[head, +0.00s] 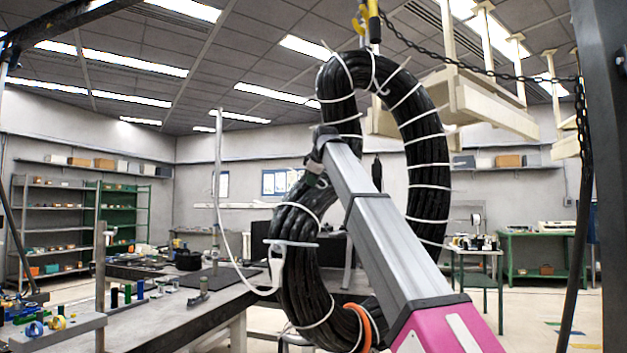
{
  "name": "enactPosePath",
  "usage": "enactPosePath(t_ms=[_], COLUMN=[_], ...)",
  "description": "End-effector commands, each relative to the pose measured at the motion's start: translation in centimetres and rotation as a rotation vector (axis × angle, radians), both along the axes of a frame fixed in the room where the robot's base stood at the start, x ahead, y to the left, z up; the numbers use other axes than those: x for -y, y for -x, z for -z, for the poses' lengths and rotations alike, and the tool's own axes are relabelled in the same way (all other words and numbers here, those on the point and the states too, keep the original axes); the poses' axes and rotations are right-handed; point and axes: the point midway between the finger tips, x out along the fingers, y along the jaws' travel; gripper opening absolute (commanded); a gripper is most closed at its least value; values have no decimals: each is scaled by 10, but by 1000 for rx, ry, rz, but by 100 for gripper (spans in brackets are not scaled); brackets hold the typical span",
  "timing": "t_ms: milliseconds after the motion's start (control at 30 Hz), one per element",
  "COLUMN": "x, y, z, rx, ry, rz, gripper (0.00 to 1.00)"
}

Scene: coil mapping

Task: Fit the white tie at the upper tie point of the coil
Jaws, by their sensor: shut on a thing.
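The coil (428,150) is a thick black bundle hanging upright as a tall loop, with several white ties around it. At its top, white ties with loose ends (374,72) stick out. My arm crosses in front of the coil from the lower right. My gripper (314,178), small and dark at the arm's far end, is at the coil's left side, below the top bend. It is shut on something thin. The white tie there is hard to tell from those on the coil, and my arm hides part of the loop.
A yellow hook (373,22) and a dark chain (480,68) are above the coil. A white bracket with a hose (275,262) is at its lower left. Workbenches (160,318) with small parts stand at left, and a green table (545,236) at right.

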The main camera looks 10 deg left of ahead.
Motion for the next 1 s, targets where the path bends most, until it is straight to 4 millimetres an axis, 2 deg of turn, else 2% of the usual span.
enactPosePath(t_ms=[933, 967, 1000], x=[-3, -3, -3], y=[-5, -5, -5], z=[6, 6, 6], rx=[-1, -1, -1], ry=[1, 1, 1], rz=[0, 0, 0], gripper=[0, 22, 35])
